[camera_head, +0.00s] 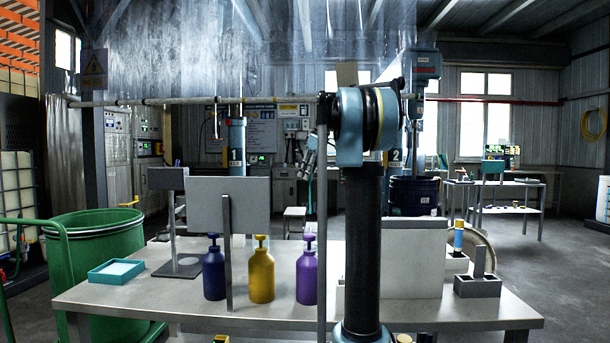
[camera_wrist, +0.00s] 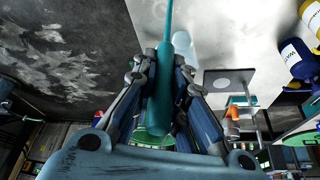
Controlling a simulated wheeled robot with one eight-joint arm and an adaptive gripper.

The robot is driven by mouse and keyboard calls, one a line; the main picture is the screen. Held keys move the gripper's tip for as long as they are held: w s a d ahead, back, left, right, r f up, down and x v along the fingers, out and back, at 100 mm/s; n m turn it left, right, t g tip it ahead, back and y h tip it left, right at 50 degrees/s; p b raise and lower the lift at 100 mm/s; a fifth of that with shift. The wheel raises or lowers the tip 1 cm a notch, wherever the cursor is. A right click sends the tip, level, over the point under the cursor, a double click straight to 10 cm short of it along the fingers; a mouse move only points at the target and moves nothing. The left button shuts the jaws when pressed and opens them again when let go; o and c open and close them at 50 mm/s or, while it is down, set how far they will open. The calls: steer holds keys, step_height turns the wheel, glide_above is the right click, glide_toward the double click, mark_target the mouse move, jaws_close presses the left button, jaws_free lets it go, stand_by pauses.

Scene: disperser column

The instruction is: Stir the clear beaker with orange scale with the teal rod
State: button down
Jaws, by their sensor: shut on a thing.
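In the wrist view my gripper (camera_wrist: 164,75) is shut on the thick handle of the teal rod (camera_wrist: 159,105). The rod's thin end runs up to the top edge of that view. A pale, translucent rounded shape (camera_wrist: 184,43) shows just right of the rod, over a light surface. I cannot tell whether it is the clear beaker, and no orange scale is readable on it.
On the grey table (camera_head: 200,312) stand blue (camera_head: 214,272), yellow (camera_head: 261,274) and purple (camera_head: 307,276) bottles. Upright panels (camera_head: 243,191) rise behind and beside them. A teal tray (camera_head: 101,277) lies left. A slotted grey holder (camera_head: 478,288) stands right. A green drum (camera_head: 92,250) is beyond the left edge.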

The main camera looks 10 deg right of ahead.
step_height(320, 180, down, 14)
steer(key=shift+f, duration=0.25)
stand_by(1.6)
steer(key=shift+d, duration=0.15)
stand_by(0.4)
